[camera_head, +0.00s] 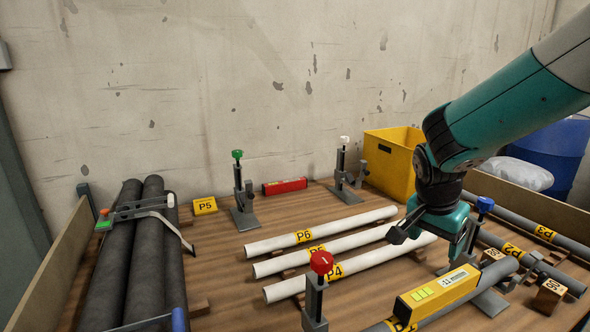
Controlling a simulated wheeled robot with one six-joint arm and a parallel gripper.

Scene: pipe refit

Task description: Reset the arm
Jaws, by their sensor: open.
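My arm (510,105) reaches in from the upper right, its teal link slanting down to a dark wrist. My gripper (432,244) points down over the right part of the wooden table (225,285), above the right end of the white pipe labelled P4 (350,267). Its fingers are apart and I see nothing held between them. Whether a fingertip touches the pipe is hard to tell. The white pipes P6 (345,226) and P5 (345,246) lie beside P4, roughly parallel.
Upright clamps with a red knob (321,262), green knob (238,154), white knob (344,140) and blue knob (485,204) stand around. A yellow device (437,295) sits on a grey pipe in front. Dark pipes (135,250) lie left; a yellow bin (392,160) stands behind.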

